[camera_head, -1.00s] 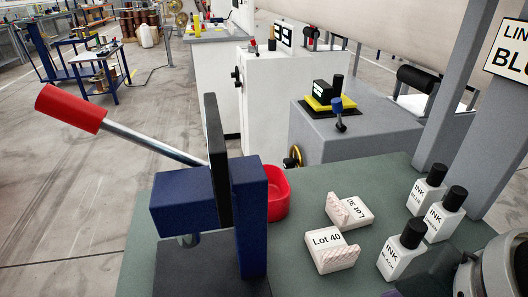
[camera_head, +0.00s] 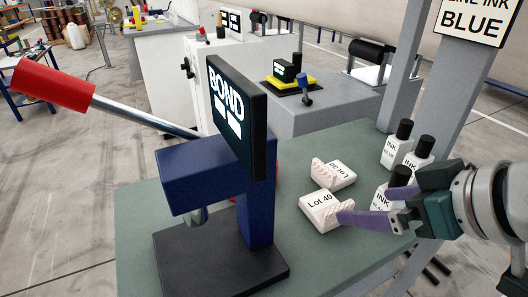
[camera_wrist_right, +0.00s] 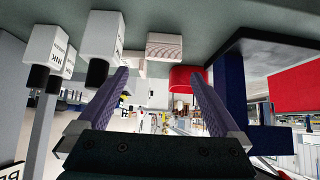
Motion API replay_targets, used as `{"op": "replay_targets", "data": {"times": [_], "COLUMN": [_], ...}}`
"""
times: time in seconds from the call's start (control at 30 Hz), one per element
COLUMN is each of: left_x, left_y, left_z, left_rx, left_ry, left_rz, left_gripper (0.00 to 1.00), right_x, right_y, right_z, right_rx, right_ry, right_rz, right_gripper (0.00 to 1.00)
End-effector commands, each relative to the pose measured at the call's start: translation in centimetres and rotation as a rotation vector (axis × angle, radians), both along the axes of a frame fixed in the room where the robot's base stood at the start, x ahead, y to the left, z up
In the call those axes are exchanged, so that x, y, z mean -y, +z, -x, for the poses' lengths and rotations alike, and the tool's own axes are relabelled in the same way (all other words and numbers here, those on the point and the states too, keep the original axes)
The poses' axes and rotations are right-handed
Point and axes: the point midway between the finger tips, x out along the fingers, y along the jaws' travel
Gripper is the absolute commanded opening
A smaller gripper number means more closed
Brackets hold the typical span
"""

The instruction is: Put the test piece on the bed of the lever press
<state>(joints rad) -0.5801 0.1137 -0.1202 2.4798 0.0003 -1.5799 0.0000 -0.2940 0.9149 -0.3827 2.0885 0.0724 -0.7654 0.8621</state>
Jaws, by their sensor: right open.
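The lever press has a dark flat bed (camera_head: 215,262), a blue column and head (camera_head: 205,170), a BOND sign and a raised lever with a red handle (camera_head: 52,84). Two white test pieces with ridged ends lie on the green bench: one labelled Lot 40 (camera_head: 320,212), the other (camera_head: 334,174) just behind it with an upside-down label. My right gripper (camera_head: 366,207) is open and empty, its lower finger overlapping the right edge of the Lot 40 piece in the head view. In the wrist view a white ridged piece (camera_wrist_right: 165,47) shows between the open fingers. My left gripper is out of view.
Several ink bottles (camera_head: 391,152) stand close beside my right gripper. A red bin (camera_wrist_right: 187,78) is mostly hidden behind the press in the head view. Green bench top (camera_head: 310,262) is clear between the press bed and the pieces. The bed is bare.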

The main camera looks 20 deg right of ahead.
Motion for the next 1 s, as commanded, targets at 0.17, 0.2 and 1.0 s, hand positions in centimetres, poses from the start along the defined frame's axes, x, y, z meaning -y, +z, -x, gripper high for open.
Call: {"op": "replay_targets", "data": {"times": [0.17, 0.2, 1.0], "left_x": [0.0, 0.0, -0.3], "left_y": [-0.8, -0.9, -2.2], "left_z": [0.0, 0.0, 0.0], "left_rx": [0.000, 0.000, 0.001], "left_ry": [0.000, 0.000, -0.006], "left_rz": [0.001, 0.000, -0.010], "left_gripper": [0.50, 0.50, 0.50], "right_x": [-0.2, -0.2, -1.0], "right_y": [-2.0, -2.3, -7.0], "right_z": [-1.9, -2.2, -6.1], "right_rx": [0.003, 0.002, -0.001], "right_ry": [-0.002, -0.002, 0.001], "right_rz": [-0.002, -0.002, -0.001], "right_gripper": [1.00, 1.00, 1.00]}}
